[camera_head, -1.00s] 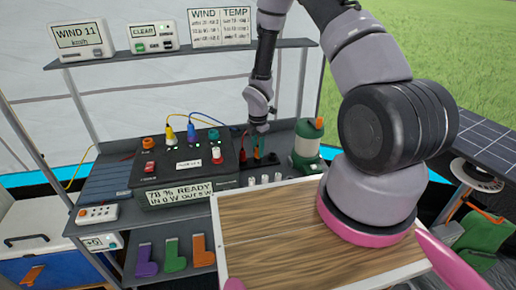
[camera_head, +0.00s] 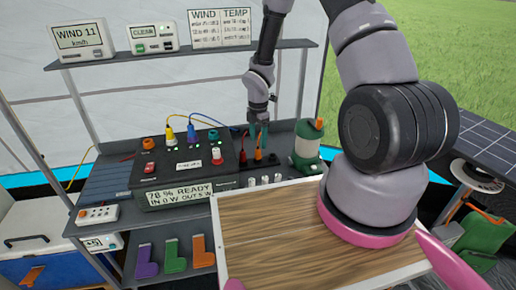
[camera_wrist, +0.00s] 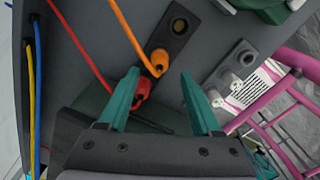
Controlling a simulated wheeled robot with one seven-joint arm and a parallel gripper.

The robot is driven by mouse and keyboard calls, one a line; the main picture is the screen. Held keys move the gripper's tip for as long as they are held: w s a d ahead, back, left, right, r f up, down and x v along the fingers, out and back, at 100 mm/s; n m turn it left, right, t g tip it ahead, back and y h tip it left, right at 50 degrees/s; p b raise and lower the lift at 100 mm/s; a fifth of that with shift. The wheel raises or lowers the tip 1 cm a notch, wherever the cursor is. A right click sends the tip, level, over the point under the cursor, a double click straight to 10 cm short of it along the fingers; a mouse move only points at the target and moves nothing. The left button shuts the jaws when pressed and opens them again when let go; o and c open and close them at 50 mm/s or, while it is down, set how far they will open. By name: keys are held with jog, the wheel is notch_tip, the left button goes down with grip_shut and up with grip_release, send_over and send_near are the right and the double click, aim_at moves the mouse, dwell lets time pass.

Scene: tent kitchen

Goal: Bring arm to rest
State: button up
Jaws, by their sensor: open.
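My gripper (camera_head: 258,136) is at the back of the bench, just right of the black power box (camera_head: 180,165). Its teal fingers are open, as the wrist view (camera_wrist: 160,75) also shows, with nothing held between them. In the wrist view, an orange plug (camera_wrist: 160,60) on an orange cable sits in a black strip beyond the fingertips. A red plug (camera_wrist: 142,88) on a red cable sits close beside the left finger; I cannot tell whether they touch.
A shelf (camera_head: 180,54) with displays runs above the bench. A wooden board (camera_head: 265,235) lies in front, its left part bare. Purple, green and orange L-shaped pieces (camera_head: 175,257) are at lower left.

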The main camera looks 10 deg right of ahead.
notch_tip(320, 180, up, 5)
jog(key=s+d+r+m+t, duration=0.25)
jog(key=r+m, duration=0.45)
jog(key=r, duration=0.6)
jog(key=s+d+r+m+t, duration=0.1)
jog(key=s+d+r+m, duration=0.15)
jog(key=r+m, duration=0.7)
jog(key=s+r+m+t+y, duration=0.2)
jog(key=s+r+m, duration=0.9)
jog(key=s+r, duration=0.6)
jog(key=shift+s+d+r+t, duration=0.2)
jog(key=shift+d+r+t, duration=0.1)
jog(key=shift+r+t, duration=0.5)
